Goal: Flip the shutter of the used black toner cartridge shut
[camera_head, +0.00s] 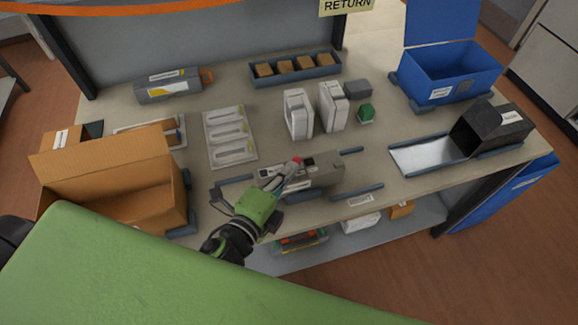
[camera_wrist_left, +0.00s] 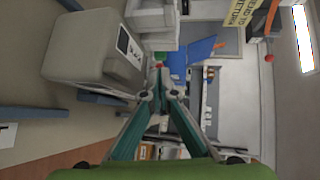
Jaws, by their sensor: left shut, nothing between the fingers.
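A grey toner cartridge (camera_head: 325,174) with a dark label lies on the table between short blue-grey rails, near the front edge. It also shows large at the left of the left wrist view (camera_wrist_left: 85,52). My left gripper (camera_head: 291,168) is over the cartridge's left part, its fingers shut and empty. In the left wrist view my fingertips (camera_wrist_left: 160,77) come together beside the cartridge's end. A small red part (camera_head: 297,160) shows right at the fingertips; whether they touch it I cannot tell. The shutter's position is hidden or too small to tell. My right gripper is out of view.
White upright boxes (camera_head: 298,113) and a small green block (camera_head: 366,113) stand behind the cartridge. An open cardboard box (camera_head: 112,180) is at left, a blue bin (camera_head: 450,75) at back right, a black box (camera_head: 490,130) at right.

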